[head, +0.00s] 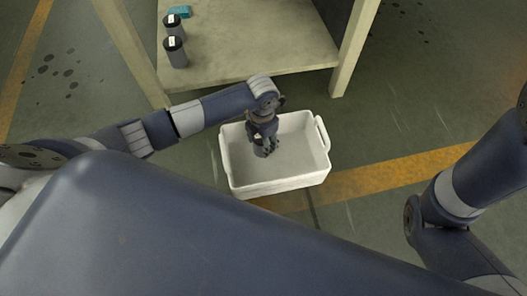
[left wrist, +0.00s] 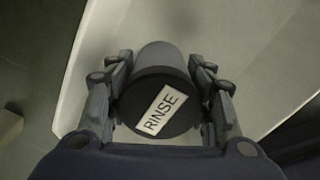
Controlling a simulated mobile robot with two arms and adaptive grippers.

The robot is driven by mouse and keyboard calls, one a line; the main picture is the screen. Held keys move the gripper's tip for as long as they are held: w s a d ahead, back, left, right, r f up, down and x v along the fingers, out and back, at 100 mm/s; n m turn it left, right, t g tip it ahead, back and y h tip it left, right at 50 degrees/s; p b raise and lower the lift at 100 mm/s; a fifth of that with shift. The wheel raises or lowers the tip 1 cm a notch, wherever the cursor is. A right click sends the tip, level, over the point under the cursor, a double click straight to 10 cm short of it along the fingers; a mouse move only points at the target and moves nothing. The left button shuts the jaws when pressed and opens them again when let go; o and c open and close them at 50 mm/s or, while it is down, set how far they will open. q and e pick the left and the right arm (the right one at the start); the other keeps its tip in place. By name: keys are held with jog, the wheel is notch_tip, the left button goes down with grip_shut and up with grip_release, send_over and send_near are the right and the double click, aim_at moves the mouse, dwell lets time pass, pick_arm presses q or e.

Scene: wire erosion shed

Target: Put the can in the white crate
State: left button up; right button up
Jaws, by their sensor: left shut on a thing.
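The can is a dark grey cylinder with a black lid and a white label reading RINSE; the can (left wrist: 158,105) fills the middle of the left wrist view. My left gripper (head: 263,145) is shut on it, with a finger on each side. The white crate (head: 285,185) stands on the floor in the head view, open at the top. My left gripper points down into the crate with the can, inside its walls. I cannot tell whether the can touches the crate's bottom. My right arm shows at the right, but its gripper is out of view.
A pale table (head: 250,50) stands behind the crate. Two similar dark cans, a nearer can (head: 177,54) and a farther can (head: 172,26), stand on its left part near a teal item (head: 180,11). A yellow line (head: 395,178) crosses the floor right of the crate.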

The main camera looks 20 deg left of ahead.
pick_arm(q)
jog(key=shift+f+b, duration=1.3)
jog(key=shift+f, duration=0.9)
jog(key=shift+f, duration=0.2)
jog(key=o, duration=1.2)
jog(key=shift+c, duration=0.2)
